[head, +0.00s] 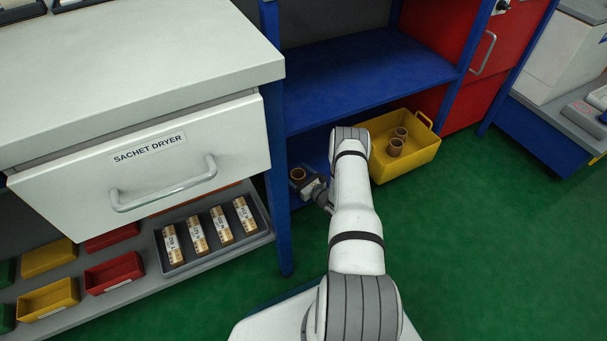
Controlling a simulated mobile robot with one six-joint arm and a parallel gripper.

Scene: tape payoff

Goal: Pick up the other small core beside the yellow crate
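A small brown core (298,174) stands upright on the low blue shelf, left of the yellow crate (408,167). Two similar brown cores (396,147) are inside the crate. My gripper (308,185) is down by the small core on the shelf, at its lower right side. My white arm reaches over this spot and hides part of the shelf between the core and the crate. The fingertips are small and dark, and I cannot make out whether they touch or enclose the core.
A blue shelf post (277,190) stands close left of the core, and the upper blue shelf (365,78) overhangs behind. A white drawer (150,165) marked SACHET DRYER is at left, above a grey tray (205,262) of labelled packs. Green floor is clear at right.

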